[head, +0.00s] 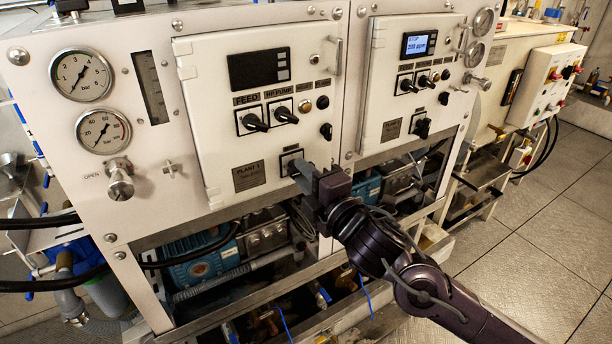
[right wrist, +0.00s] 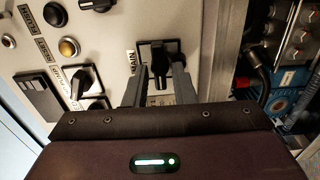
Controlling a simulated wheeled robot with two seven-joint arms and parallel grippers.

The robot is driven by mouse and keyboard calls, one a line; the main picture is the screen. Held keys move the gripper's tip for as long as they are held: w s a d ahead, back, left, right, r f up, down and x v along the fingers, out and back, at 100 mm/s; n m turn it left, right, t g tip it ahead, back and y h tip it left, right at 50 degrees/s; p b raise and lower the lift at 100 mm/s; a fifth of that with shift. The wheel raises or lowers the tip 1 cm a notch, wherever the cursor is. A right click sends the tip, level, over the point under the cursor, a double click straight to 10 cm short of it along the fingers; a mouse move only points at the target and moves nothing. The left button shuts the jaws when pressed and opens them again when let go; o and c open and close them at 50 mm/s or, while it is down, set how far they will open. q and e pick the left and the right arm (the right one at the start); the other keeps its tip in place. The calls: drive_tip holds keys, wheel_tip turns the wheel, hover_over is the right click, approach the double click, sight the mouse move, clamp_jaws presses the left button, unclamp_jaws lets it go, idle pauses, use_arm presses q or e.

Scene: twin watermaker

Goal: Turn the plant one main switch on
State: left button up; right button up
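The plant one panel (head: 262,110) is the white door on the left, with a "PLANT 1" plate and a dark display. Its main switch is a black rotary knob (right wrist: 158,60) beside a "MAIN" label in the right wrist view. In the head view the switch sits at the panel's lower right, largely hidden behind my right gripper (head: 303,174). My right gripper (right wrist: 160,72) is open, with one finger on each side of the knob. A gap shows beside the knob; contact cannot be told. My left gripper is not in view.
The plant two panel (head: 413,80) to the right has a lit blue display (head: 419,44). The feed knob (head: 254,122) and HP pump knob (head: 286,115) are above the main switch. A door handle (head: 335,55) sticks out at upper right. Pumps and hoses lie below.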

clamp_jaws()
drive_tip(key=shift+m, duration=0.3)
drive_tip(key=shift+m+p, duration=4.35)
drive_tip(key=shift+m, duration=4.35)
